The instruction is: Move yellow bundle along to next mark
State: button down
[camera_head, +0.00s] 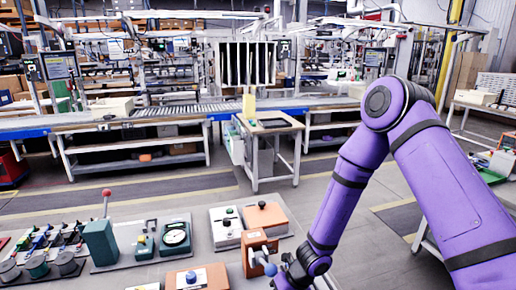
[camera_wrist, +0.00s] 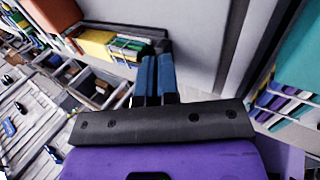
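My gripper shows in the wrist view as two dark blue fingers (camera_wrist: 158,72) side by side, with only a thin dark line between them. I see nothing held, though their tips are dark and hard to make out. A yellow-orange block (camera_wrist: 95,42) lies beyond them to the upper left, apart from the fingers. Green, yellow and white strips (camera_wrist: 130,47) sit beside it. I cannot tell which of these is the yellow bundle. In the head view, my gripper is at the bottom edge and mostly cut off. No yellow bundle is clear on the bench there; no mark can be made out.
In the head view, a teal box with a red-knobbed lever (camera_head: 101,240), a dial gauge (camera_head: 175,236) and an orange-topped box (camera_head: 265,217) stand on the near bench. An orange block (camera_head: 257,248) is close to my gripper. Wrist view: striped pieces (camera_wrist: 280,105) right, open bin (camera_wrist: 95,85) left.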

jog(key=shift+w+d, duration=0.1)
jog(key=shift+d, duration=0.3)
jog(key=shift+r, duration=0.1)
notch_tip(320, 180, up, 7)
dwell(0.6)
jog(key=shift+d, duration=0.1)
